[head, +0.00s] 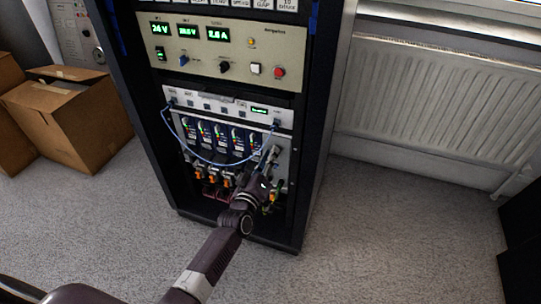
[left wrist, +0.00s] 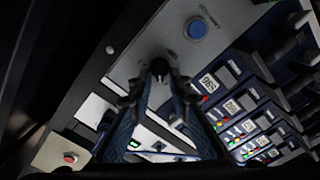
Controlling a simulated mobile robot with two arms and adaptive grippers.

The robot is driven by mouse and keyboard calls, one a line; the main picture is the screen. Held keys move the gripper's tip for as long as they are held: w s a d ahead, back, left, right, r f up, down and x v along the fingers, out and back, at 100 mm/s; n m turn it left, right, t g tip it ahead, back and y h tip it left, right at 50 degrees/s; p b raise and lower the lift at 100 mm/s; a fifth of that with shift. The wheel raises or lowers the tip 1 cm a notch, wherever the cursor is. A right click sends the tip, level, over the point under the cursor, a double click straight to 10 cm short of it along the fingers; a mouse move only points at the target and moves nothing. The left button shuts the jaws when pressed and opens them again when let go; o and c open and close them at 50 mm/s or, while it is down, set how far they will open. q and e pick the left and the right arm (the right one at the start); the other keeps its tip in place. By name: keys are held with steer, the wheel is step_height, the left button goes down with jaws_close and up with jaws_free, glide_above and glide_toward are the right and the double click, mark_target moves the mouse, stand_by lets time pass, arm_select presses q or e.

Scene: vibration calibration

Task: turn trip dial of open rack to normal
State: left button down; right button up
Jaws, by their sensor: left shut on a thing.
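The open rack (head: 312,105) is a tall dark cabinet in the middle of the head view. My left arm reaches into its lower bay, with my left gripper (head: 271,158) at the right side of a module panel there. In the left wrist view, my left gripper (left wrist: 158,78) has its two fingers closed around a small dark knob (left wrist: 158,66) on a grey panel, which looks like the trip dial. The fingers partly cover the knob, and its pointer setting cannot be read. My right gripper is not in view.
A blue button (left wrist: 200,28) sits beside the knob. Modules with small displays (left wrist: 232,103) stand close by. A blue cable (head: 205,160) loops across the bay. A beige meter panel (head: 215,50) is above. Cardboard boxes (head: 85,130) stand left, a radiator (head: 430,95) right.

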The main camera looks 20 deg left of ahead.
arm_select(q)
steer(key=shift+a+f+n, duration=0.1)
steer(key=shift+n, duration=0.7)
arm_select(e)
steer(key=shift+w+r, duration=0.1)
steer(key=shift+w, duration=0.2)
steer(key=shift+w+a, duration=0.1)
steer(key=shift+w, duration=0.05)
arm_select(q)
steer(key=c, duration=1.8)
jaws_free()
steer(key=s, duration=1.2)
steer(key=shift+a, duration=0.2)
